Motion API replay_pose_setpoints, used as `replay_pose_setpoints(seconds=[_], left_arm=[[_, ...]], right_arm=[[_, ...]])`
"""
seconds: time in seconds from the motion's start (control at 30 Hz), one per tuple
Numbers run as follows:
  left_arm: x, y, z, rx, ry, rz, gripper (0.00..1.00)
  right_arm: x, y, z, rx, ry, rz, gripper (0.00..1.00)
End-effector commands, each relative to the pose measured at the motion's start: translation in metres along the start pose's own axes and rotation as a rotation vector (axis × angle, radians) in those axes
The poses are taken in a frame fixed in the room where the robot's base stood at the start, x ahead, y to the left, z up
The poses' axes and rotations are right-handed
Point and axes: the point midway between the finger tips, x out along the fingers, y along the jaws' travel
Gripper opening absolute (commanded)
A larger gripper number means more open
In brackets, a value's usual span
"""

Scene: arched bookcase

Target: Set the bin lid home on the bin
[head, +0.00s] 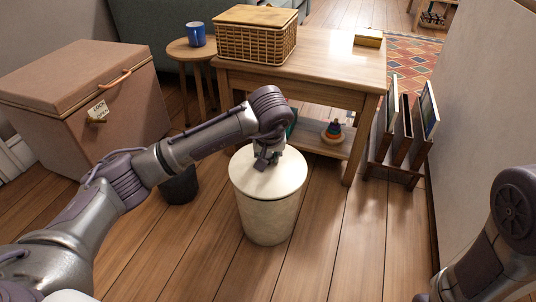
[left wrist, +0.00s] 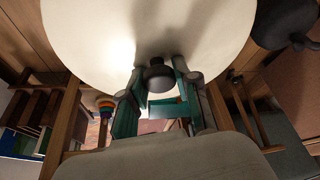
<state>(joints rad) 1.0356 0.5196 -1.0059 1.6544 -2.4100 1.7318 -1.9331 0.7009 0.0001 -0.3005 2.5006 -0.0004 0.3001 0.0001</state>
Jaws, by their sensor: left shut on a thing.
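The cream bin (head: 268,222) stands on the wood floor in the middle of the head view. The round cream bin lid (head: 262,183) is over its top and looks level and lined up with the rim. I cannot tell whether it is fully seated. My left gripper (head: 266,160) reaches down to the middle of the lid. In the left wrist view, its green-padded fingers (left wrist: 158,92) are shut on the dark knob (left wrist: 156,75) of the lid (left wrist: 110,45). The lid hides the bin there. My right arm shows at the lower right of the head view; its gripper is not in view.
A wooden table (head: 330,62) with a wicker basket (head: 255,38) stands behind the bin. A dark pot (head: 180,185) is close at the bin's left, partly behind my arm. A pink chest (head: 85,95) is at left, a rack (head: 400,140) at right. Floor in front is clear.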

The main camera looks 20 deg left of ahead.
Motion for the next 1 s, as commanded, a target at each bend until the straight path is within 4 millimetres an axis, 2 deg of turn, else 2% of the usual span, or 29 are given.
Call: replay_pose_setpoints(seconds=[1.0], left_arm=[[0.01, 0.0, 0.004, 0.0, 0.0, 0.0, 0.0]], right_arm=[[-0.005, -0.001, -0.002, 0.0, -0.001, 0.0, 0.35]])
